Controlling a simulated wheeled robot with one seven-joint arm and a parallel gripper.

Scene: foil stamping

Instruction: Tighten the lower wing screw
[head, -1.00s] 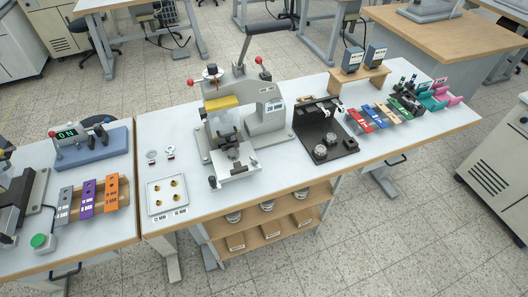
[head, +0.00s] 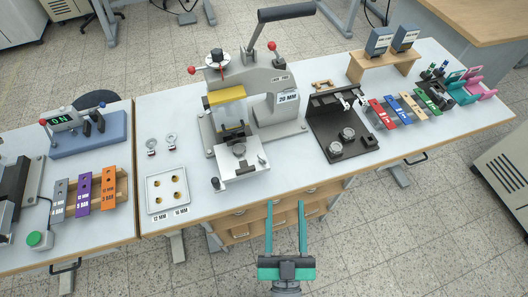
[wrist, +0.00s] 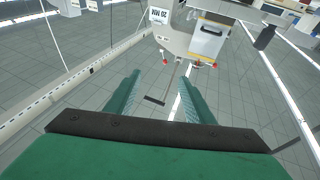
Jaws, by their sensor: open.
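The hot stamping press (head: 262,85) stands mid-bench, with a "20 MM" label and a yellow block (head: 226,97). Its work table (head: 240,172) juts toward the front edge. A small dark knob (head: 216,184) sits at that table's front left and a smaller one (head: 262,158) at its right. I cannot tell which part is the lower wing screw. My gripper (head: 285,204) is open and empty in front of the bench, its teal fingers pointing at it. In the wrist view, the press (wrist: 175,38) lies beyond the parted fingertips (wrist: 160,76), apart from them.
A tray (head: 152,209) with brass pieces lies left of the press. A black fixture (head: 345,125) with two round pieces stands to the right, beside coloured foil holders (head: 400,105). Bare bench top lies between the press and the tray.

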